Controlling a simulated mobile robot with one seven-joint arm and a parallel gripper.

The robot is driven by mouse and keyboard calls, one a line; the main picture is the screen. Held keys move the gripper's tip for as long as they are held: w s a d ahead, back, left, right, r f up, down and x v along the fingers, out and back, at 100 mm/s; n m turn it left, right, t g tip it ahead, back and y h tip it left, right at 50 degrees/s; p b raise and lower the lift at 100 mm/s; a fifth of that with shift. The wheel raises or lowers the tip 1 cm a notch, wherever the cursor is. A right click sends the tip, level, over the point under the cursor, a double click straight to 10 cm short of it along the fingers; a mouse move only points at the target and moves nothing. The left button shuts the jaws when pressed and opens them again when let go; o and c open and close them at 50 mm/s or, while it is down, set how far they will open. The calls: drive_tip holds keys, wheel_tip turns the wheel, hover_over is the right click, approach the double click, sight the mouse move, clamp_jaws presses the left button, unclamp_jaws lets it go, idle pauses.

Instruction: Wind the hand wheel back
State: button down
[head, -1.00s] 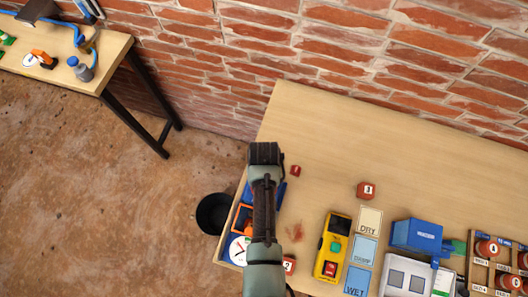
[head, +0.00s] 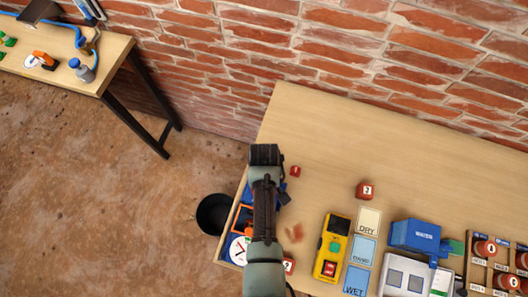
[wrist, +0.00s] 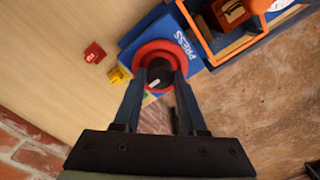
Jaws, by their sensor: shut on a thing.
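The hand wheel is a red ring (wrist: 138,58) with a black hub (wrist: 160,73) bearing a pale mark, seen from above in the wrist view. The fingers hide parts of the red ring.
An orange frame (wrist: 205,42) and a white dial (head: 237,250) stand close to the press. A red block (wrist: 94,53) and a yellow piece (wrist: 118,77) lie near it. A black bin (head: 213,213) stands on the floor at the table's left edge. The table's back (head: 330,130) is clear.

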drive_tip(key=shift+c, duration=2.3)
unclamp_jaws()
wheel_tip(320, 180, up, 13)
drive_tip(key=b, duration=0.1)
